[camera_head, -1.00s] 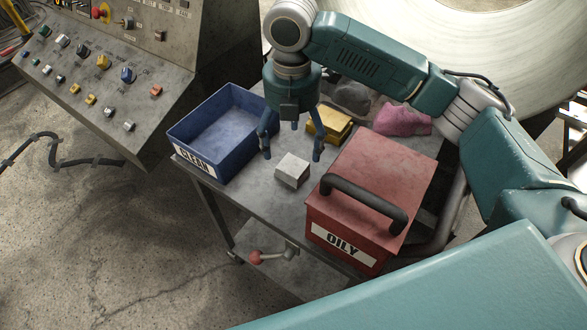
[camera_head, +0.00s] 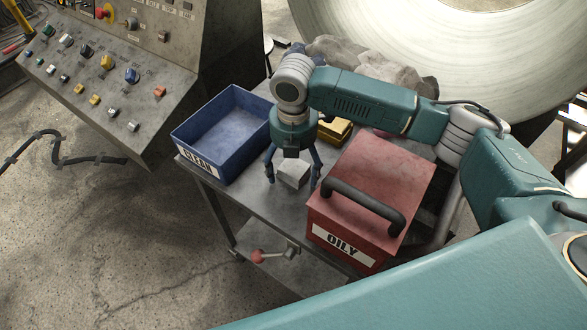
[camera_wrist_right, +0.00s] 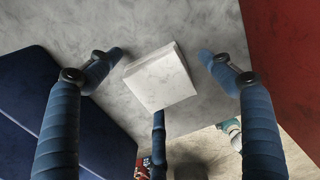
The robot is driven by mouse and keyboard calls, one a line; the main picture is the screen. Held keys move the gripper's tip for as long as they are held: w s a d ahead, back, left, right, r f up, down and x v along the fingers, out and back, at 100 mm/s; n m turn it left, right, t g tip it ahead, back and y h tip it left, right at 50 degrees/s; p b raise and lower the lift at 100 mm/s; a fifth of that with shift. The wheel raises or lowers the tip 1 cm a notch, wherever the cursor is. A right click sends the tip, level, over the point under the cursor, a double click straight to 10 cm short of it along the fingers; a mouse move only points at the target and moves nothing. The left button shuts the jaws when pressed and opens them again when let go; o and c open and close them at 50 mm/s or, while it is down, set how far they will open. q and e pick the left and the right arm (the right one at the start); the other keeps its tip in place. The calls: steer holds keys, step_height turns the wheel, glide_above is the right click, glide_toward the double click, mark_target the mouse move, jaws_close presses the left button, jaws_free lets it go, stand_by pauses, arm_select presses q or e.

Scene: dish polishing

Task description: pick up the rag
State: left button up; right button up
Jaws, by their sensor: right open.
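A small white folded rag (camera_head: 294,174) lies on the grey cart top between the blue bin and the red box. My right gripper (camera_head: 292,184) is over it, pointing down, with fingers spread on either side. In the right wrist view the rag (camera_wrist_right: 160,82) sits between the open fingers (camera_wrist_right: 161,60), with a visible gap on both sides. A third finger shows below it in that view. Part of the rag is hidden by the gripper in the head view. My left gripper is not in view.
A blue bin (camera_head: 180,142) marked CLEAN stands left of the rag. A red lidded box (camera_head: 385,165) marked OILY, with a dark handle, stands close on the right. Bare cart top (camera_head: 262,205) lies in front.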

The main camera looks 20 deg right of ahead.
steer(key=c, duration=1.3)
